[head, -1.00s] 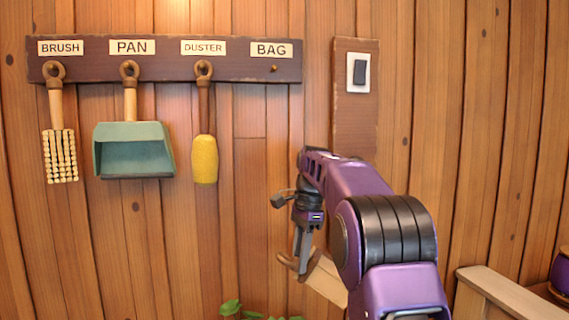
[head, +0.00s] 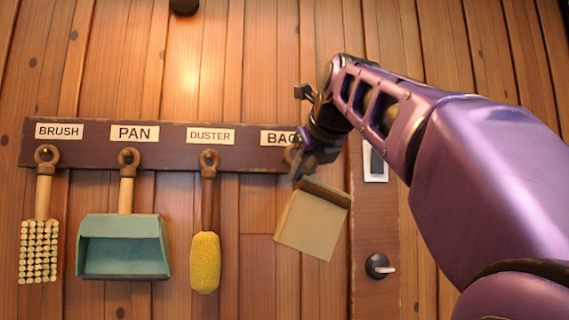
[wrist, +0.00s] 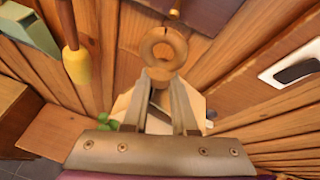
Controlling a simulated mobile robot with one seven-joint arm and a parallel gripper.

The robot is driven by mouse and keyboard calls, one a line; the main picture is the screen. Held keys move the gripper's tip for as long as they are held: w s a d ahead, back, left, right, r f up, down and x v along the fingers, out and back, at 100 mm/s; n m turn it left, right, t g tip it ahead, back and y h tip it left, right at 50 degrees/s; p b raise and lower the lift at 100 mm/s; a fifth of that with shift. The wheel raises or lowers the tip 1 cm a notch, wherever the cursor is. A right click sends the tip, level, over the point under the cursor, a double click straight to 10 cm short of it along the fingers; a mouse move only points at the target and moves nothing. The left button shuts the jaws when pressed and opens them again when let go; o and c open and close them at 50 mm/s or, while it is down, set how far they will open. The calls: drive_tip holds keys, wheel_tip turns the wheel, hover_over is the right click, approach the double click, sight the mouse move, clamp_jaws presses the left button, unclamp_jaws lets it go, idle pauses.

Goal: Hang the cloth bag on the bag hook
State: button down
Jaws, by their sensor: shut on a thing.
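The cloth bag (head: 312,224) is a cream flap with a brown top bar. It hangs tilted from my gripper (head: 304,166) in the head view, in front of the rack's right end. My gripper, in the wrist view (wrist: 163,76), is shut at the bag's wooden ring (wrist: 163,50), which stands out beyond the fingertips. The bag hook (wrist: 174,13) is a small brass peg just above the ring in that view. Ring and peg look close but apart; the depth gap is unclear. In the head view my gripper hides the peg and part of the BAG label (head: 278,138).
The dark rack board (head: 85,158) also holds a brush (head: 39,250), a green pan (head: 125,250) and a yellow duster (head: 205,262) on the left. A switch plate (head: 375,165) and a dark knob (head: 379,266) are on the wall strip to the right.

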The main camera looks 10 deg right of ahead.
drive_tip(key=shift+s+a+r, duration=0.2)
drive_tip(key=shift+r, duration=0.6)
drive_tip(key=w+f+p, duration=0.1)
drive_tip(key=w+p, duration=0.1)
drive_tip(key=w, duration=0.7)
drive_tip(key=shift+w+f, duration=0.35)
idle(0.6)
drive_tip(key=c, duration=0.6)
unclamp_jaws()
drive_tip(key=shift+c, duration=0.2)
drive_tip(key=shift+f, duration=0.1)
